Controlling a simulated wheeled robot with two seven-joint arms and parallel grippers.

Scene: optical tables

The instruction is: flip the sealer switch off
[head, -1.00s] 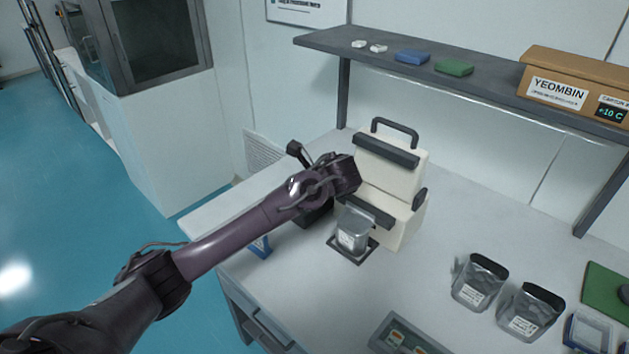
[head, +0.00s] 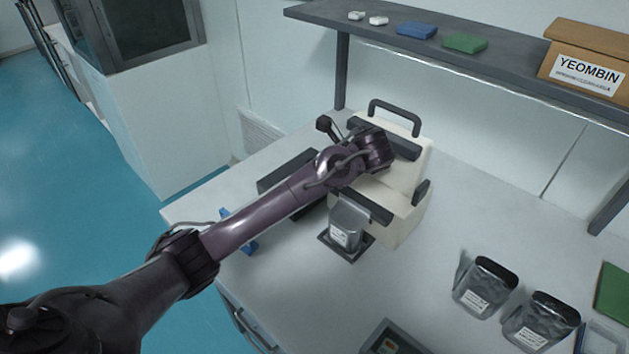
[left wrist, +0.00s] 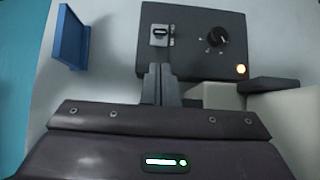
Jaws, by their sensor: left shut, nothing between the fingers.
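The sealer (head: 405,215) is a cream machine with a dark top handle, standing on the table. Its dark control box (head: 286,174) is partly hidden behind my left arm in the head view. My right gripper is not in view.
A filled pouch (head: 346,222) stands on a dark plate before the sealer. A blue stand (left wrist: 70,38) is left of the box. Two more pouches (head: 484,285) (head: 540,321) stand at the right. A shelf (head: 480,65) runs above the table's back.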

